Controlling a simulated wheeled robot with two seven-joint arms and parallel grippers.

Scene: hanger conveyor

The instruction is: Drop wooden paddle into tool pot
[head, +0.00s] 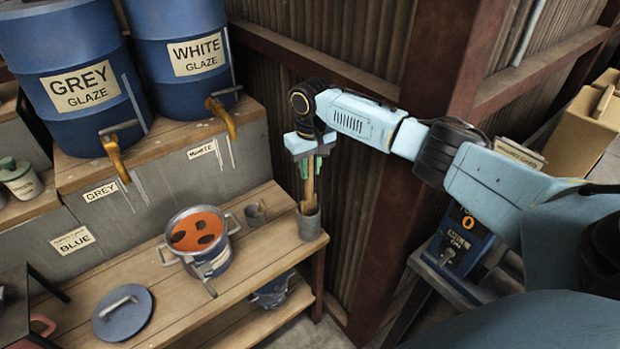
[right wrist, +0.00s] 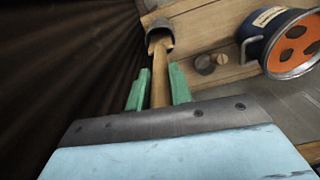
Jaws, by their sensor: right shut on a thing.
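The wooden paddle (head: 309,190) is held upright by my right gripper (head: 309,170), which is shut on it. In the right wrist view the paddle (right wrist: 160,75) runs between the green fingers of my right gripper (right wrist: 158,88). The grey tool pot (head: 309,224) stands at the right end of the wooden bench, and the paddle's lower end is at its mouth. The tool pot also shows in the right wrist view (right wrist: 159,27), with the paddle's end overlapping its opening. How deep the paddle sits inside is hard to tell. My left gripper is out of view.
A lid (head: 123,312) lies at the front left. Glaze barrels (head: 75,75) stand behind. A corrugated wall (head: 350,150) is close behind the pot.

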